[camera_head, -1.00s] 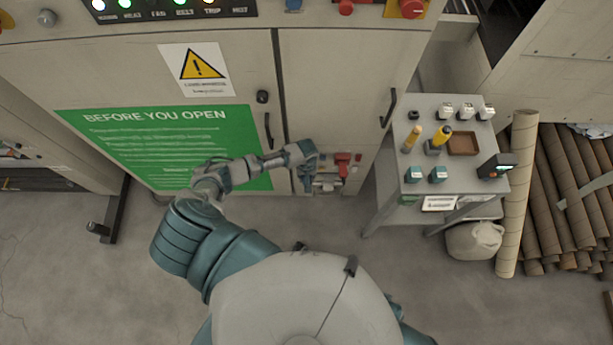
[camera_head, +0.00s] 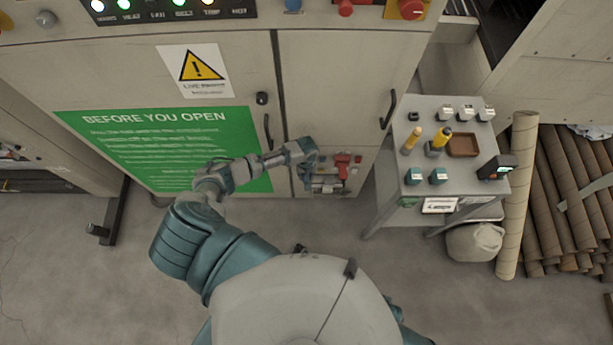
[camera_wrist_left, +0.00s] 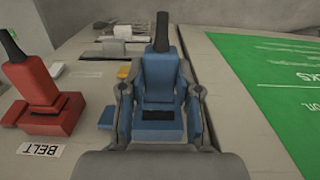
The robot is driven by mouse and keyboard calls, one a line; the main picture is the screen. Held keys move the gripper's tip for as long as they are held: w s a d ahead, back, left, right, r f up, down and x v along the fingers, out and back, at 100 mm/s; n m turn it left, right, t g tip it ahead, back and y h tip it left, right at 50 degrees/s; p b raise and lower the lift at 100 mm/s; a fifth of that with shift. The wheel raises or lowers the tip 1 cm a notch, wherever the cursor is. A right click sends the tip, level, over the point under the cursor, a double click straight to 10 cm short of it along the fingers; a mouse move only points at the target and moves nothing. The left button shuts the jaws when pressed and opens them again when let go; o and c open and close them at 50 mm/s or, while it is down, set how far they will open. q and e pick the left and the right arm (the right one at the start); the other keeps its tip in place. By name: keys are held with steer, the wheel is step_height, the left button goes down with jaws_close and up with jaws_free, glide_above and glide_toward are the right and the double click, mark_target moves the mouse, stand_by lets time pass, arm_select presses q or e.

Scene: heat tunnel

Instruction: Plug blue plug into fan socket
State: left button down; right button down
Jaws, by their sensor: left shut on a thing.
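The blue plug (camera_wrist_left: 160,82), with a black cable end on top, is between the fingers of my left gripper (camera_wrist_left: 160,112) in the left wrist view. The fingers are shut on its two sides. In the head view my left gripper (camera_head: 307,163) is at the low socket panel (camera_head: 328,187) of the cabinet. A blue block (camera_wrist_left: 107,117) shows beside the plug's lower end. The fan socket is not clearly visible, and I cannot tell whether the plug is seated. My right gripper is out of view.
A red plug (camera_wrist_left: 44,95) stands close beside the blue one, above a BELT label (camera_wrist_left: 41,150); it also shows in the head view (camera_head: 342,162). A small yellow part (camera_wrist_left: 124,72) lies behind. A grey tool cart (camera_head: 408,188) stands at the right. Open floor lies in front.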

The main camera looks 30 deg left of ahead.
arm_select(q)
steer(key=shift+w+a, duration=0.45)
steer(key=shift+w, duration=0.2)
steer(key=c, duration=0.7)
jaws_free()
step_height(320, 180, up, 12)
steer(key=shift+w+f, duration=0.1)
steer(key=shift+w, duration=0.05)
